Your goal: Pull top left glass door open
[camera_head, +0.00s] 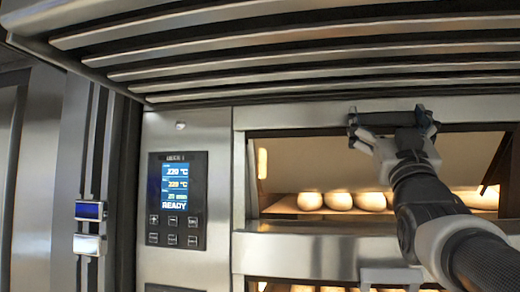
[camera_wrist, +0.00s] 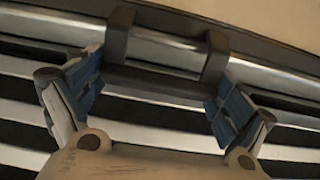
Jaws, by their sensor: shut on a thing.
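The top left glass door (camera_head: 310,165) is at the upper oven deck in the head view, with pale loaves (camera_head: 340,201) visible through the opening. Its dark bar handle (camera_head: 385,119) is at the top edge of the opening. My gripper (camera_head: 394,124) reaches it from the lower right. In the wrist view, my gripper (camera_wrist: 156,97) has its blue-padded fingers at the two ends of the handle bar (camera_wrist: 165,82), shut on it lengthwise. Two posts join the bar to the door's metal edge. I cannot tell how far the door is from closed.
A slatted metal hood (camera_head: 290,60) overhangs the front. A control panel (camera_head: 177,200) reading READY is left of the door. A lower deck's pale handle (camera_head: 391,275) sits below.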

